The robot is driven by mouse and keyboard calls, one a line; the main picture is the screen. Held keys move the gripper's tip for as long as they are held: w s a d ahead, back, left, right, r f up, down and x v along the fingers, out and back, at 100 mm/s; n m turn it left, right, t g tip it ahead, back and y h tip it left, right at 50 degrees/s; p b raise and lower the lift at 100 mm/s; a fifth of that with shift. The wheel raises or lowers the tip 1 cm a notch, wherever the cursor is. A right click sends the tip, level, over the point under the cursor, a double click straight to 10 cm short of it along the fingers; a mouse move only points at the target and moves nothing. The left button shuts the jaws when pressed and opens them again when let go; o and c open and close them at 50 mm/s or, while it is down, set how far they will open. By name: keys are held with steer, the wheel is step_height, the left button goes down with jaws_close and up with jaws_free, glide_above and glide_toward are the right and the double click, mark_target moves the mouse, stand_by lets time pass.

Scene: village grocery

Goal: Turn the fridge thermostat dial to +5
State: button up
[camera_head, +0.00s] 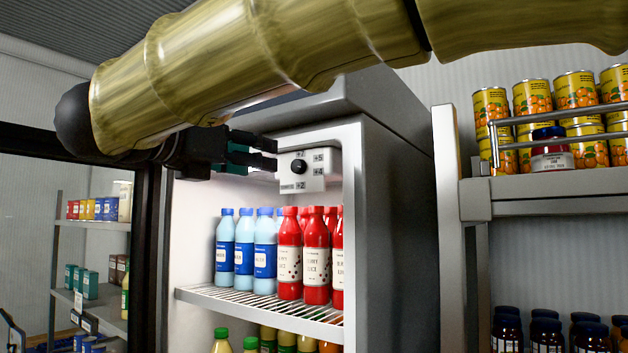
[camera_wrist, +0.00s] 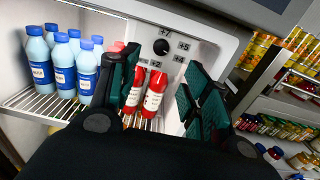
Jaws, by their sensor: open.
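The thermostat is a white box (camera_head: 322,178) inside the top of the open fridge (camera_head: 388,190), with a round black dial (camera_head: 299,166). The labels around the dial read +7, +5, +4 and +2; +5 is at its right in the wrist view. I cannot make out where the dial points. My gripper (camera_head: 270,154) is open and empty, just left of the dial in the head view. In the wrist view, my gripper (camera_wrist: 163,65) has its green-padded fingers spread apart, with the dial (camera_wrist: 161,47) between and beyond them. No contact with the dial shows.
Blue bottles (camera_head: 265,250) and red bottles (camera_head: 316,262) stand on the wire shelf (camera_head: 270,313) below the thermostat. The dark fridge door frame (camera_head: 148,250) is at the left. Shelves with yellow cans (camera_head: 533,98) and dark jars stand at the right.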

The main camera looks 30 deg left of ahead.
mark_target(296, 167)
steer(key=w+p, duration=0.1)
steer(key=w, duration=0.2)
steer(key=w+p, duration=0.2)
steer(key=w, duration=0.2)
steer(key=w+p, duration=0.2)
steer(key=w, duration=0.1)
steer(key=shift+w+d, duration=0.2)
steer(key=shift+d, duration=0.2)
steer(key=shift+c, duration=0.4)
steer(key=c, duration=1)
